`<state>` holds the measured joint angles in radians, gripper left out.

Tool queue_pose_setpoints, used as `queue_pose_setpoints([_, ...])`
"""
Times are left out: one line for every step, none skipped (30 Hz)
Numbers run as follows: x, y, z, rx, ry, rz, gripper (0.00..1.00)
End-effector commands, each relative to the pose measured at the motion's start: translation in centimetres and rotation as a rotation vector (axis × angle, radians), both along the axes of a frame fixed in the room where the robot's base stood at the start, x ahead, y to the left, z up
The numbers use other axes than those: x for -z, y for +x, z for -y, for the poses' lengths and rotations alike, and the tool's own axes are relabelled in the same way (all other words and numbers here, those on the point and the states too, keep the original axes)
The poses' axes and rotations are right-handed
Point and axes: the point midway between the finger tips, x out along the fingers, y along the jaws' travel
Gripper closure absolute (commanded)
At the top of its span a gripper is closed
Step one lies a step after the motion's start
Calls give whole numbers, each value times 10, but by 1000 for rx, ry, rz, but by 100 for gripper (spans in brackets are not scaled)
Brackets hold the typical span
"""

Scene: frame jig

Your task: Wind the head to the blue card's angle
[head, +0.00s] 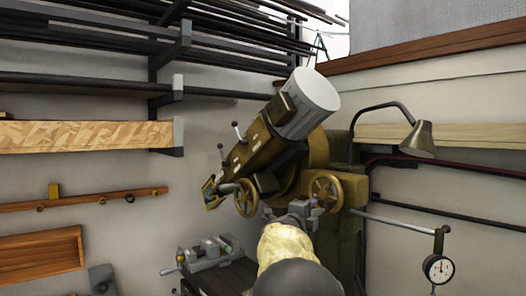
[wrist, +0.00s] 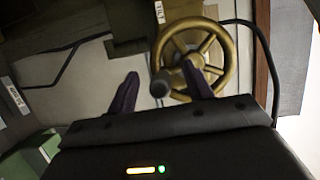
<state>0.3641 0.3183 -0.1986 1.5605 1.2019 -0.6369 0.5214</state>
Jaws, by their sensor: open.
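A brass machine head (head: 255,145) with a pale grey cylinder (head: 312,103) at its upper end is tilted, upper end to the right. Two spoked brass handwheels, a left one (head: 247,198) and a right one (head: 326,191), sit below it. My gripper (head: 297,203) is in front of the right part of the machine, near the right handwheel. In the wrist view a brass handwheel (wrist: 226,62) lies ahead, and its dark round knob (wrist: 160,86) appears between the open jaws of my gripper (wrist: 160,70). I cannot tell whether they touch it. A small bluish patch (head: 209,187) shows at the head's lower end; I cannot tell if it is the blue card.
A vise (head: 212,252) stands on a dark table at lower left. A lamp (head: 418,140) and a dial gauge (head: 438,268) on a rod are to the right. Racks of bars (head: 90,82) line the left wall. A black cable (wrist: 262,50) runs beside the wheel.

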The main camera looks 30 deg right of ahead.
Motion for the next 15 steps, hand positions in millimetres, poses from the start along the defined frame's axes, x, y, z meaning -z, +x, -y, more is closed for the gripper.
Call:
queue_pose_setpoints([0, 0, 0, 0, 0, 0, 49])
queue_pose_setpoints([0, 0, 0, 0, -1, 0, 49])
queue_pose_setpoints([0, 0, -1, 0, -1, 0, 49])
queue_pose_setpoints([0, -1, -2, 0, 0, 1, 49])
queue_pose_setpoints([0, -2, -4, -1, 0, 1, 49])
queue_pose_setpoints([0, -3, -7, -1, 0, 2, 49])
queue_pose_setpoints([0, -4, -10, -2, 0, 3, 49])
queue_pose_setpoints([0, -6, -13, -1, 0, 3, 49])
queue_pose_setpoints([0, -8, -18, -1, 0, 3, 49])
queue_pose_setpoints([0, -9, -21, -2, -1, 4, 49])
queue_pose_setpoints([0, -11, -25, -2, -1, 3, 49])
queue_pose_setpoints([0, -13, -29, -2, 0, 1, 49])
queue_pose_setpoints([0, -14, -32, -2, -1, 2, 49])
queue_pose_setpoints([0, -16, -35, -1, -1, 2, 49])
queue_pose_setpoints([0, -18, -40, -2, -1, 2, 49])
